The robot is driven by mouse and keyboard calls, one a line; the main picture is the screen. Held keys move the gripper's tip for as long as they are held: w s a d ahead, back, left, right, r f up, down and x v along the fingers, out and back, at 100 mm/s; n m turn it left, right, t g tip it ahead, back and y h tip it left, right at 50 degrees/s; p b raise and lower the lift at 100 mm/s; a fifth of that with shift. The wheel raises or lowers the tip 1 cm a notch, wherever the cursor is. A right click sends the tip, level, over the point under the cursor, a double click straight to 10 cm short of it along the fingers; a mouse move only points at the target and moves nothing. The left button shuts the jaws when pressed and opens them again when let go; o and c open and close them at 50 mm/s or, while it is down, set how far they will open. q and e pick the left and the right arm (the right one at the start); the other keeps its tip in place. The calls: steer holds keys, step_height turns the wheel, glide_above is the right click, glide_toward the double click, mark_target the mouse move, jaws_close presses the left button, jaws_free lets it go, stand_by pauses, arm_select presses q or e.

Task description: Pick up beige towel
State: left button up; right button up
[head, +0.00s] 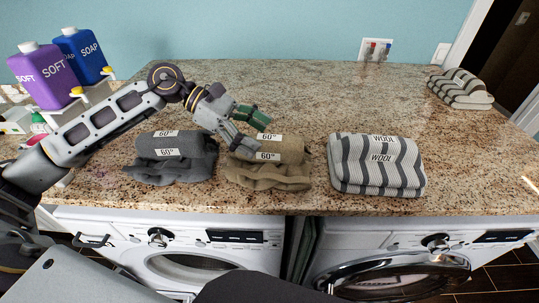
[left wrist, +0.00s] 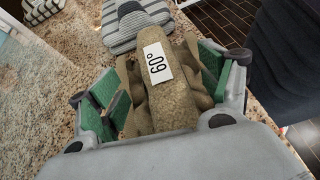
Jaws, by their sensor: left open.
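The beige towel (head: 268,181) lies folded on the granite counter, between a dark grey towel and a striped towel. It has white "60°" labels. My left gripper (head: 251,130) is open above the towel's back part and hides some of it in the head view. In the left wrist view, the beige towel (left wrist: 172,103) with its label shows between the spread green-padded fingers of the left gripper (left wrist: 165,85). I cannot tell whether the fingers touch it. My right gripper is not in view.
The dark grey towel (head: 174,158) lies left and the striped "WOOL" towel (head: 377,166) right. Another striped towel (head: 460,90) sits far right. A purple bottle (head: 45,78) and a blue bottle (head: 80,55) stand back left. The counter's back middle is clear. Washing machines (head: 190,263) stand below the front edge.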

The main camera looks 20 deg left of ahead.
mark_target(269, 153)
arm_select(q)
steer(key=shift+p+x, duration=0.3)
steer(key=shift+x, duration=0.95)
steer(key=shift+s, duration=0.1)
jaws_close()
